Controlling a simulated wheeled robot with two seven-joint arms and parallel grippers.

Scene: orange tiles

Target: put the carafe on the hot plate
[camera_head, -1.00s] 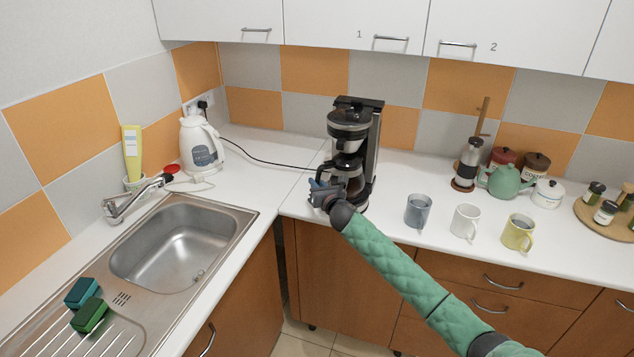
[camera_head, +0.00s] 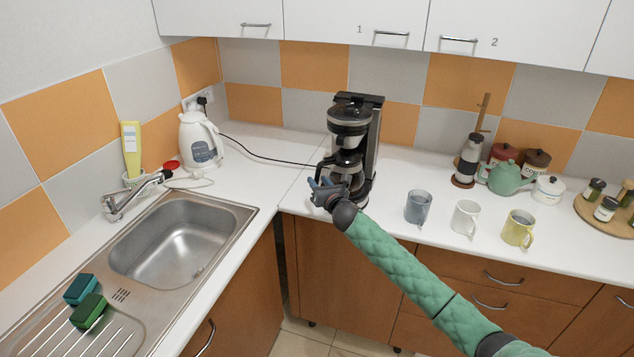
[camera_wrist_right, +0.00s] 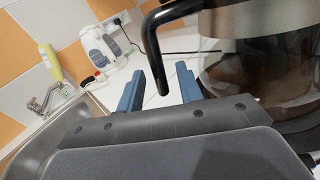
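The carafe (camera_head: 350,171) is a glass jug with a black handle and dark contents. It is in the lower bay of the black coffee maker (camera_head: 372,135), over the hot plate; my gripper and wrist partly hide its base, so full contact cannot be told. The carafe (camera_wrist_right: 250,75) fills the right of the right wrist view. Its handle hangs down with its lower end between the blue fingers in that picture. My right gripper (camera_head: 322,187) is in front of the carafe. In the wrist view this gripper (camera_wrist_right: 160,90) is open, with gaps beside the handle. My left gripper is out of view.
A grey mug (camera_head: 418,207), a white mug (camera_head: 466,217) and a yellow mug (camera_head: 518,229) stand right of my arm. The sink (camera_head: 175,250) is at left. Counter between kettle and coffee maker is mostly clear.

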